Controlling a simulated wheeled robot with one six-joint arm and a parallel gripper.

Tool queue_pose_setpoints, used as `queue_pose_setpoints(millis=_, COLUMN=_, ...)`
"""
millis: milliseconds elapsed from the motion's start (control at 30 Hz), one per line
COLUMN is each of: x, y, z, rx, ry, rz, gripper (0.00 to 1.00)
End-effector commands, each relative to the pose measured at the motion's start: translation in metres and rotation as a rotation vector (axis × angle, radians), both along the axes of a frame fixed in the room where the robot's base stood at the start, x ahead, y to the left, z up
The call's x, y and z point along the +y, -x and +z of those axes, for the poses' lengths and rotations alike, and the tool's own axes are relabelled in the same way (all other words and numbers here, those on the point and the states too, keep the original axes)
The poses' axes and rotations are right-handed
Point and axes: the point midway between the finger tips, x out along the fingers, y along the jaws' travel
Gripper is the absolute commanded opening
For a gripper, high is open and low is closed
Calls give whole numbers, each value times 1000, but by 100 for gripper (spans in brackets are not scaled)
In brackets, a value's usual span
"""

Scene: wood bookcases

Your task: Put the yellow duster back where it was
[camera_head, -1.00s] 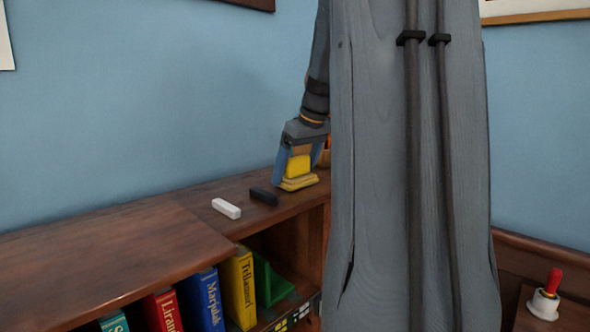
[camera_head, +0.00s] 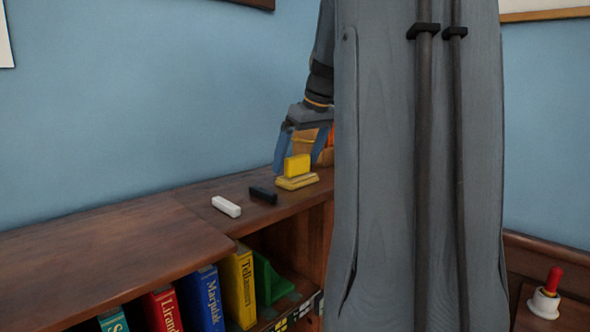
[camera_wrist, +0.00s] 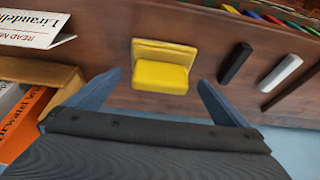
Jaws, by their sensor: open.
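The yellow duster (camera_head: 297,170) stands on top of the wood bookcase, near its right end. It has a yellow block above a flatter yellow base. In the wrist view the duster (camera_wrist: 162,68) lies ahead of the space between my fingers, clear of both. My gripper (camera_head: 297,152) is open just above the duster in the head view.
A black bar (camera_head: 263,195) and a white bar (camera_head: 226,206) lie left of the duster. Books, including a blue one (camera_head: 207,298), stand on the shelf below. An open-topped wooden box (camera_wrist: 60,78) with orange items and a white card (camera_wrist: 30,30) are close by. A red-handled bell (camera_head: 545,297) is at right.

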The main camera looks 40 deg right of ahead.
Motion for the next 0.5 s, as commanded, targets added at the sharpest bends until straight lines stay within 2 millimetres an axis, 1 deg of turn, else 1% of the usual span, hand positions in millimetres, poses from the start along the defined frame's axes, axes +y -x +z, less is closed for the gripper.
queue_pose_setpoints(millis=33, x=-1, y=4, z=11, rx=-3, ry=3, rz=-2, gripper=100)
queue_pose_setpoints(millis=200, x=-2, y=17, z=43, rx=-3, ry=2, rz=-2, gripper=100)
queue_pose_setpoints(millis=333, x=-3, y=25, z=61, rx=-2, ry=1, rz=-3, gripper=100)
queue_pose_setpoints(millis=500, x=-3, y=31, z=75, rx=-1, ry=0, rz=-2, gripper=100)
